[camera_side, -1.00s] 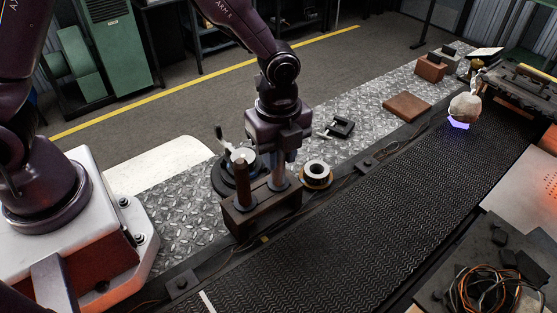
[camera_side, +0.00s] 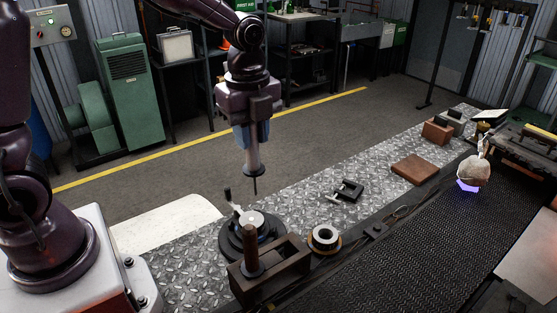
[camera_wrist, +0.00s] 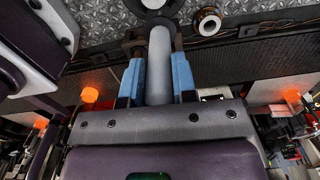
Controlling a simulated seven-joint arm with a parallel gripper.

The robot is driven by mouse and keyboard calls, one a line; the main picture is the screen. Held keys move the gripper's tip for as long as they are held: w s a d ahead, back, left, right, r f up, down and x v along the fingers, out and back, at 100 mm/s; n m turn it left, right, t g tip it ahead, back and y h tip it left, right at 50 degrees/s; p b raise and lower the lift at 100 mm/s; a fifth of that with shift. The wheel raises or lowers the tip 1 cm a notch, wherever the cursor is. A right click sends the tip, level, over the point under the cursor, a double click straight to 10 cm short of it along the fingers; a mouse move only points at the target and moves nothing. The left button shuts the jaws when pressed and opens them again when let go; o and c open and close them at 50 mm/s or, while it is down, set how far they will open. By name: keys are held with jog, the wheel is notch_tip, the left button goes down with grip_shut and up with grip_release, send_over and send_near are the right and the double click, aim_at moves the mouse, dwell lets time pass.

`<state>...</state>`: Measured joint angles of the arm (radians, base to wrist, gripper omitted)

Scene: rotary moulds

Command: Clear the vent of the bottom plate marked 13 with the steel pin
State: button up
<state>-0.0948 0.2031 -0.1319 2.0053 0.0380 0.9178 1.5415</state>
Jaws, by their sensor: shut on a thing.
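My gripper (camera_side: 251,142) is shut on the steel pin (camera_side: 252,170), which hangs upright with its thin tip down. The tip is in the air above and behind the round dark turntable. In the wrist view the blue fingers (camera_wrist: 157,75) close on the pin's thick grey handle (camera_wrist: 160,45). The turntable (camera_side: 226,243) has a pale disc (camera_side: 251,219) on top and a small lever at its left. No number 13 is readable, so I cannot tell which part is the bottom plate, and no vent shows clearly.
A brown open block (camera_side: 285,272) with an upright post (camera_side: 251,250) stands in front of the turntable. A ring (camera_side: 324,239) lies right of it. A black clamp (camera_side: 346,190), a brown slab (camera_side: 412,170) and a pale lump (camera_side: 473,172) are farther right. Tread plate between them is clear.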

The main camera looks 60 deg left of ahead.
aim_at(247, 167)
jog(key=shift+s+a+m, duration=0.25)
jog(key=shift+a+m, duration=0.05)
jog(key=shift+a, duration=0.15)
jog(key=shift+s+f+m, duration=0.15)
jog(key=shift+f+m, duration=0.05)
jog(key=shift+m, duration=0.2)
jog(key=shift+d+f, duration=0.1)
jog(key=shift+f, duration=3.35)
jog(key=shift+r, duration=3.6)
jog(key=shift+d, duration=0.1)
